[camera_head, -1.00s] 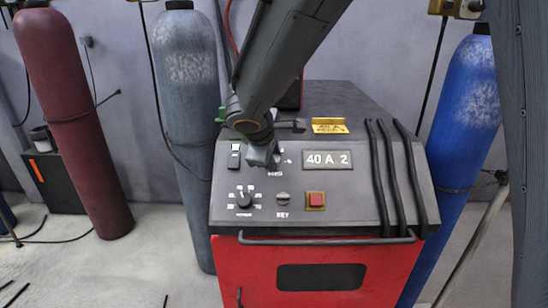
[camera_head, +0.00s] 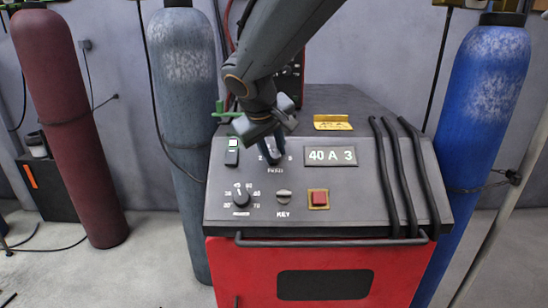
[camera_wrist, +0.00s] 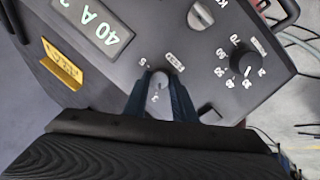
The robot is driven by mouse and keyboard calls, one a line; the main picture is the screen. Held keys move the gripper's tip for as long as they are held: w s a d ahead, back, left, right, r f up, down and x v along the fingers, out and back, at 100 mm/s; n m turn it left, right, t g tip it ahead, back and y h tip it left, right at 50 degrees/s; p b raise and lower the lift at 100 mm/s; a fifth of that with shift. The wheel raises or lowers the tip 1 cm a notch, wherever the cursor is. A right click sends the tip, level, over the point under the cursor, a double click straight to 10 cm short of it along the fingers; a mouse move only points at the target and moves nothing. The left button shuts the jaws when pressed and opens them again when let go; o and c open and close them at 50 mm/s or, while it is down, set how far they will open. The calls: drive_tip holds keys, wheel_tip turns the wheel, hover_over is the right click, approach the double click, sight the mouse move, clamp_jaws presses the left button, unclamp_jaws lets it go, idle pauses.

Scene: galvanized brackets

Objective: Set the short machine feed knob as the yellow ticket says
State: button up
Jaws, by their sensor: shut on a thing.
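The red machine (camera_head: 390,262) with a dark sloped panel stands in front of me. Its display (camera_head: 330,156) reads "40 A 3". The yellow ticket (camera_head: 332,122) is at the panel's top edge; its writing is too small to read surely. My gripper (camera_head: 271,156) is at the panel's upper left. In the wrist view my gripper (camera_wrist: 160,100) is shut on the small feed knob (camera_wrist: 159,84), with a finger on each side. The fingers hide part of the dial.
A larger numbered dial (camera_head: 241,196), a key switch (camera_head: 283,197), a red button (camera_head: 318,198) and a rocker switch (camera_head: 232,152) are nearby. Black cables (camera_head: 388,170) cross the panel's right. Gas cylinders (camera_head: 186,100) flank the machine. Red equipment (camera_head: 292,82) stands behind.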

drive_tip(key=shift+m+y+b, duration=0.3)
drive_tip(key=shift+m+b, duration=0.35)
drive_tip(key=shift+m, duration=0.75)
drive_tip(key=o, duration=1)
drive_tip(key=shift+o, duration=0.2)
drive_tip(key=shift+r, duration=0.15)
drive_tip(key=d+v, duration=0.1)
drive_tip(key=v, duration=0.6)
drive_tip(key=shift+a+r+b, duration=0.25)
drive_tip(key=shift+a+b, duration=0.1)
drive_tip(key=shift+a, duration=0.15)
drive_tip(key=shift+s, duration=0.1)
